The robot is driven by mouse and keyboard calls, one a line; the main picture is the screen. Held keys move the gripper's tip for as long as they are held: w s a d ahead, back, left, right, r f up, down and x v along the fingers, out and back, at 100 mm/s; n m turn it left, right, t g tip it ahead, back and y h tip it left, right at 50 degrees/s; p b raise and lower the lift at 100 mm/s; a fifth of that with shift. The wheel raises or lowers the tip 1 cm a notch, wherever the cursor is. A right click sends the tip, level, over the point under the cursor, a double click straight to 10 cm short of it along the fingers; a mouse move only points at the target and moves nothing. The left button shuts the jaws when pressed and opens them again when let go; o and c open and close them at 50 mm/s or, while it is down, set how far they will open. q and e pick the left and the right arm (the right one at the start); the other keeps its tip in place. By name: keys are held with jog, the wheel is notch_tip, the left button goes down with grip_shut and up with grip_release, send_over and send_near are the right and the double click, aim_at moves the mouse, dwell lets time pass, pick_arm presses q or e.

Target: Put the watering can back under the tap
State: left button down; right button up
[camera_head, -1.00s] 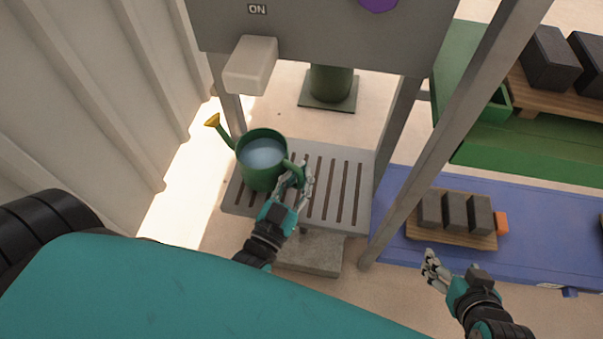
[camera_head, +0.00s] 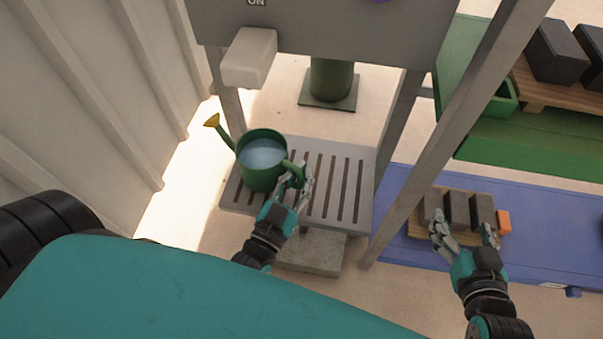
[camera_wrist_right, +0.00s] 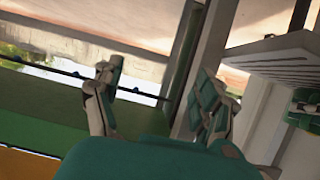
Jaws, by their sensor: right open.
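The green watering can (camera_head: 262,172) stands upright on the left part of a slatted grey platform (camera_head: 340,215), with water inside and its yellow-tipped spout to the left. A pale block-shaped fitting (camera_head: 249,57), perhaps the tap, juts from the grey panel above and behind the can. My left gripper (camera_head: 296,182) is at the can's handle, its fingers around it; whether they are closed on it is hard to tell. My right gripper (camera_head: 464,237) is open and empty, in front of the dark blocks. Its spread fingers also show in the right wrist view (camera_wrist_right: 163,82).
A wooden board (camera_head: 425,229) with dark blocks lies on the blue surface (camera_head: 398,262), with an orange block (camera_head: 504,222) at its right. A grey post (camera_head: 440,130) stands between platform and board. A corrugated wall (camera_head: 90,90) closes off the left.

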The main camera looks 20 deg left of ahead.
pick_arm(q)
jog(key=shift+f, duration=0.3)
pick_arm(e)
jog(key=shift+w+a+r+t, duration=0.2)
jog(key=shift+w+r+t, duration=0.2)
jog(key=shift+r, duration=0.2)
pick_arm(q)
jog(key=shift+f, duration=0.1)
pick_arm(e)
jog(key=shift+w+r, duration=0.1)
jog(key=shift+r, duration=0.15)
pick_arm(q)
jog(key=shift+f, duration=0.1)
pick_arm(e)
jog(key=shift+a+r+t, duration=0.1)
jog(key=shift+r+t, duration=0.05)
jog(key=shift+t, duration=0.15)
pick_arm(q)
jog(key=c, duration=1.4)
grip_release()
jog(key=shift+s+f, duration=0.2)
jog(key=s+f, duration=0.1)
jog(key=s, duration=1)
jog(key=shift+s+a, duration=0.25)
jog(key=shift+s, duration=0.05)
jog(key=shift+f, duration=0.1)
